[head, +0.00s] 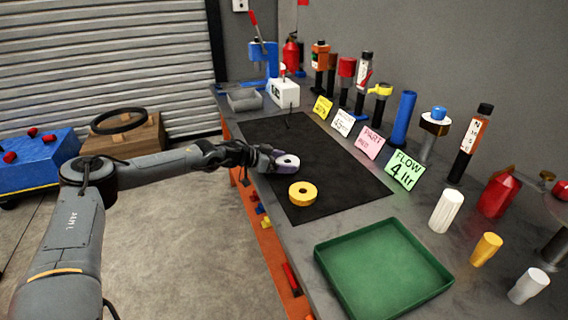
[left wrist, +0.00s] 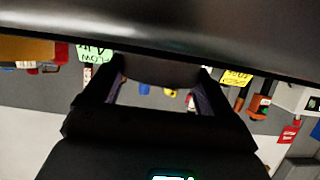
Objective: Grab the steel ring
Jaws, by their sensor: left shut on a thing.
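The steel ring (head: 295,163), pale grey with a dark hole, is at the left edge of the black mat (head: 330,185) in the head view. My left gripper (head: 274,158) reaches in from the left and is shut on the ring. In the left wrist view the two fingers of my left gripper (left wrist: 162,74) stand either side of a dark grey piece, apparently the ring (left wrist: 160,70). I cannot tell whether the ring touches the mat. My right gripper is not in view.
A yellow ring (head: 303,193) lies on the mat close to my gripper. A green tray (head: 330,262) sits at the bench's front. Coloured label cards (head: 405,170) and several bottles and tools line the back. The mat's middle is clear.

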